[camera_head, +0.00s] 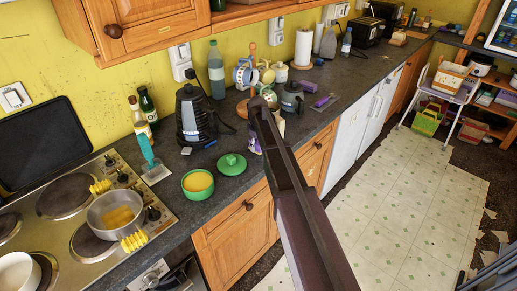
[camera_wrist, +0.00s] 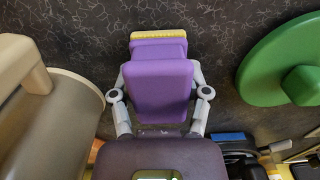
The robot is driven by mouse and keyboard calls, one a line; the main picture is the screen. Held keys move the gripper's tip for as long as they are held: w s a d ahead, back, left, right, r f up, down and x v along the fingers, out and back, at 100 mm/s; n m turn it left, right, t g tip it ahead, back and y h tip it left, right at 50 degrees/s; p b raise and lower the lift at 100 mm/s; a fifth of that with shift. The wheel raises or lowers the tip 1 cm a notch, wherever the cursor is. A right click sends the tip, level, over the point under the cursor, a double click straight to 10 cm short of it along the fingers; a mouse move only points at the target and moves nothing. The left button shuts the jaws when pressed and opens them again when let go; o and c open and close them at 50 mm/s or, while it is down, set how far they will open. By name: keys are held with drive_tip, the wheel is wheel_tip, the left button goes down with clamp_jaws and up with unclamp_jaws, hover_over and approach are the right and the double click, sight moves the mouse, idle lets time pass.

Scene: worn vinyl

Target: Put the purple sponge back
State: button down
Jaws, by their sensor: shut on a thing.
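The purple sponge (camera_wrist: 160,88), with a yellow layer along its far edge, is between the two grey fingers of my gripper (camera_wrist: 160,80) in the wrist view. My gripper is shut on it. In the head view my dark arm hides most of the gripper, and a small bit of purple (camera_head: 254,146) shows left of the arm, near the counter's front. Dark countertop lies beyond the sponge in the wrist view; I cannot tell whether the sponge touches it.
A green lid (camera_head: 232,164) and a green pot (camera_head: 198,185) are left of my gripper. A black kettle (camera_head: 195,115), bottles and mugs stand behind. A small grey tray with a purple item (camera_head: 323,101) lies farther right. A beige object (camera_wrist: 45,120) is close in the wrist view.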

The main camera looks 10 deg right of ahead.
drive_tip(key=shift+f, duration=0.15)
drive_tip(key=shift+c, duration=0.4)
unclamp_jaws()
wheel_tip(320, 180, up, 12)
drive_tip(key=p, duration=1.2)
idle(0.3)
drive_tip(key=shift+s, duration=0.1)
idle(0.6)
drive_tip(key=s+m, duration=0.7)
drive_tip(key=s, duration=2.2)
drive_tip(key=shift+d, duration=0.2)
